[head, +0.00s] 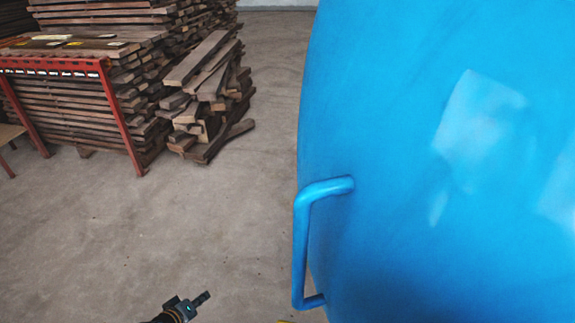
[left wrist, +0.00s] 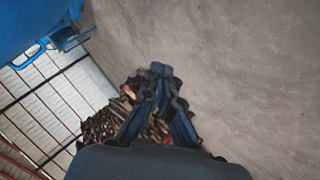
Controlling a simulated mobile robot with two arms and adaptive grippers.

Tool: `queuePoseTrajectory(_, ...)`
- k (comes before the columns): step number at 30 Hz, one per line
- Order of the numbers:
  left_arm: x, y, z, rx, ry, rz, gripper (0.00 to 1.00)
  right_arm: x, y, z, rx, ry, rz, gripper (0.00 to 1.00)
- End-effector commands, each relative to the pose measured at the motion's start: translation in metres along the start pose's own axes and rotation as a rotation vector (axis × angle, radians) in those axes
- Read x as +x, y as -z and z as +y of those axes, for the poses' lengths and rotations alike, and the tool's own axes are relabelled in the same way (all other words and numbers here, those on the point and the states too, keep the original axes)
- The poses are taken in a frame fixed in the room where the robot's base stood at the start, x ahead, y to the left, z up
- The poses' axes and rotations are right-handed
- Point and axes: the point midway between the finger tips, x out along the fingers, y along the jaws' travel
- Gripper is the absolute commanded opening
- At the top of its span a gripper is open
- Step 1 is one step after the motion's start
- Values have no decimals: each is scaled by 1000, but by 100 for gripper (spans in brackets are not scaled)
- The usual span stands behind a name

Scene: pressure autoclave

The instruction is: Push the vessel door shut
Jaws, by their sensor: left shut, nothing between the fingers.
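The blue vessel door (head: 400,120) fills the right side of the head view, with its curved left edge over the floor. A bent blue handle (head: 301,240) stands out near that edge. My left gripper (head: 205,296) is low in the head view, left of the handle and apart from it in the picture. In the left wrist view its fingers (left wrist: 161,72) are together and empty. That view also shows blue metal (left wrist: 30,18) with a blue loop handle at upper left; I cannot tell which part it is. My right gripper is out of view.
Stacked timber (head: 75,110) stands behind a red frame (head: 120,115) at upper left, beside a loose pile of planks (head: 208,100). The concrete floor (head: 130,225) between the timber and the door is clear. A gridded surface (left wrist: 45,105) shows in the left wrist view.

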Motion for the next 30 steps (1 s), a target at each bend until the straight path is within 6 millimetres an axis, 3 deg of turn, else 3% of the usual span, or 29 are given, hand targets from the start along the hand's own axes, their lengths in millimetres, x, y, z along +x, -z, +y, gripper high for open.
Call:
queuePoseTrajectory(1, -11, 36, 44, -50, -86, 26, 0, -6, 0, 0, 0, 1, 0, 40)
queuePoseTrajectory(3, -29, 74, 100, -134, -208, 38, 0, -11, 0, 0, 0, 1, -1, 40)
queuePoseTrajectory(6, -65, 113, 181, -243, -383, 12, 0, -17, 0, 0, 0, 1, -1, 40)
queuePoseTrajectory(9, -108, 134, 250, -328, -536, -50, 0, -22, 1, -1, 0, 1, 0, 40)
queuePoseTrajectory(12, -148, 143, 302, -388, -650, -127, 0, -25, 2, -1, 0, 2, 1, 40)
queuePoseTrajectory(15, -178, 144, 335, -425, -722, -193, 0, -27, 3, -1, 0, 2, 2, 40)
queuePoseTrajectory(20, -198, 143, 358, -452, -769, -245, 0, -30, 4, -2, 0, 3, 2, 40)
queuePoseTrajectory(26, -184, 143, 381, -456, -775, -249, 0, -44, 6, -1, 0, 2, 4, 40)
queuePoseTrajectory(30, -162, 142, 402, -456, -774, -247, 0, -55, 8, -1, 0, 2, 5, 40)
